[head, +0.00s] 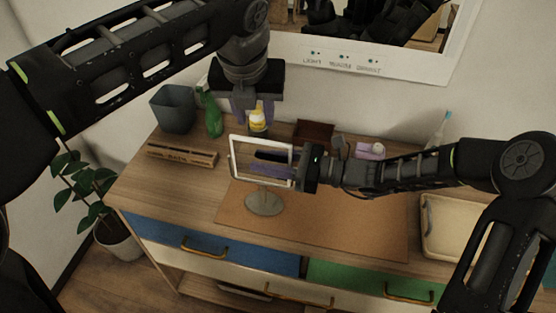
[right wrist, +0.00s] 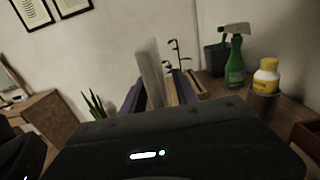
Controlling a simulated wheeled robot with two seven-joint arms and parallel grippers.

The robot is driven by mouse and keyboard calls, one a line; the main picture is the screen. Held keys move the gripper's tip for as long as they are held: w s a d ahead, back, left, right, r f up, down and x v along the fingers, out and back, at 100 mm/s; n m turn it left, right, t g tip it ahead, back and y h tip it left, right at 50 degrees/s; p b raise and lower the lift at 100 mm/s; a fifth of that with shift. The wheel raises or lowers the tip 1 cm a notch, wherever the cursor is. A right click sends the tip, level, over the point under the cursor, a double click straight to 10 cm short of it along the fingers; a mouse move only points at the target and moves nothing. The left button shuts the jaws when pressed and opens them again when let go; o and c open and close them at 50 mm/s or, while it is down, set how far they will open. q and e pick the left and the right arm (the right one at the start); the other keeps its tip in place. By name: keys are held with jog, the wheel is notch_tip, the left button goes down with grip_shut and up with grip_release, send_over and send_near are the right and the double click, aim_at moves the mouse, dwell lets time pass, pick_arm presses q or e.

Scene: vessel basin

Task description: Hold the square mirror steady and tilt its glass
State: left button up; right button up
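The square mirror, with a white frame (head: 233,160) on a round grey foot (head: 264,204), stands on the brown mat in the head view. In the right wrist view its pale frame (right wrist: 149,72) shows nearly edge-on. My right gripper (head: 266,167) reaches in from the mirror's right side, its fingers across the glass area. In the right wrist view, the right gripper (right wrist: 157,95) has its fingers apart on either side of the mirror, with a gap at the right finger. My left gripper (head: 252,112) points down behind and above the mirror, open and empty.
A green spray bottle (head: 211,112), yellow-capped bottle (head: 257,121) and grey bin (head: 173,108) stand behind. A wooden crate (head: 181,155) lies left and a cream tray (head: 453,232) right. The mat (head: 340,222) is clear right of the mirror. A wall mirror (head: 420,68) hangs behind.

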grip_shut()
dwell(0.4)
pick_arm(q)
jog(key=shift+c, duration=0.6)
dwell(0.5)
